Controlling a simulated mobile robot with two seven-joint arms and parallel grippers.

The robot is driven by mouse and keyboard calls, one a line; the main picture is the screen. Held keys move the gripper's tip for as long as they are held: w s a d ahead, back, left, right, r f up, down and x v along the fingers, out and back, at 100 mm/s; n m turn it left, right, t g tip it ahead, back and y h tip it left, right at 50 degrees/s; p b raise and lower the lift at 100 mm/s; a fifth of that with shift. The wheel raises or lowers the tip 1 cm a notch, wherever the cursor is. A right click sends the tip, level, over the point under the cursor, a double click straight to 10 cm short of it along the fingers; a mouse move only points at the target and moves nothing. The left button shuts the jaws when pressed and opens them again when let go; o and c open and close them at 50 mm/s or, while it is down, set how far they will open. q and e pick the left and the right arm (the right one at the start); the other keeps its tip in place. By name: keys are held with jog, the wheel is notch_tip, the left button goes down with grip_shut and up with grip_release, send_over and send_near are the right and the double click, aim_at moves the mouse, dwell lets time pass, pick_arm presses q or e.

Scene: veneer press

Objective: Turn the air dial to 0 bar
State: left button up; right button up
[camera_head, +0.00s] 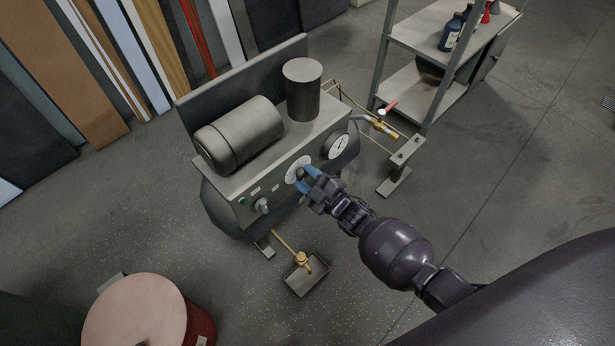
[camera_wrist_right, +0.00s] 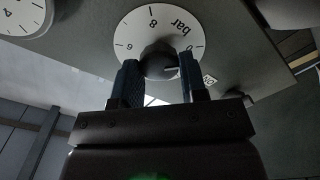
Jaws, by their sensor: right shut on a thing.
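The air dial (camera_head: 296,170) is a white disc on the front panel of a grey compressor. In the right wrist view the dial plate (camera_wrist_right: 135,30) shows "bar", with 8 and 6 to the left of it and 0 at its right edge. Its dark knob (camera_wrist_right: 158,60) sits in the middle, with a small pale mark on its right side; exactly where it points is hard to tell. My right gripper (camera_head: 309,178) is shut on the knob, one blue finger on each side; the fingers (camera_wrist_right: 160,85) hide the lower plate. My left gripper is not in view.
A round gauge (camera_head: 338,146) is right of the dial, and another knob (camera_head: 262,205) is lower left. A brass drain tap (camera_head: 303,262) stands over a small tray. A red-handled valve (camera_head: 388,107) and a shelf rack (camera_head: 425,95) are to the right.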

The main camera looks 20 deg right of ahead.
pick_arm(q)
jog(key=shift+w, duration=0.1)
pick_arm(e)
jog(key=o, duration=0.9)
jog(key=shift+s+d, duration=0.1)
jog(key=shift+s, duration=0.05)
